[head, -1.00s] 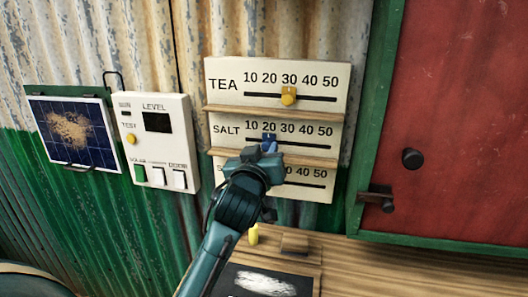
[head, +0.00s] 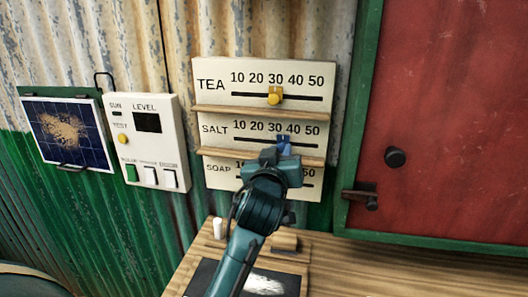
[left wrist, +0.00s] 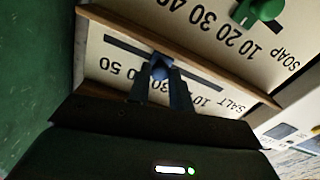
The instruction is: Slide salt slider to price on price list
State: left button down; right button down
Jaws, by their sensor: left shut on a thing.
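The salt slider (head: 284,143) is a blue knob on the middle row of the white price board (head: 215,145). In the head view it stands between 30 and 40. It also shows in the left wrist view (left wrist: 160,66), where the board appears upside down. My left gripper (head: 279,152) is shut on this slider, its fingers on either side of the knob. The gripper and arm hide part of the soap row. No legible price list shows; a dark slate (head: 203,277) with a white smear lies on the counter, partly behind my arm. My right gripper is not in view.
The yellow tea slider (head: 275,96) stands at 30 above. The green soap slider (left wrist: 262,8) is close by in the left wrist view. Wooden ledges (head: 245,112) separate the rows. A switch panel (head: 146,155) is at left, a red door (head: 455,120) at right.

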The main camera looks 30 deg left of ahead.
pick_arm(q)
jog(key=shift+w+d, duration=0.15)
jog(key=shift+d, duration=0.5)
jog(key=shift+w+d, duration=0.15)
jog(key=shift+d, duration=0.45)
jog(key=c, duration=1.3)
grip_release()
jog(key=shift+o, duration=0.2)
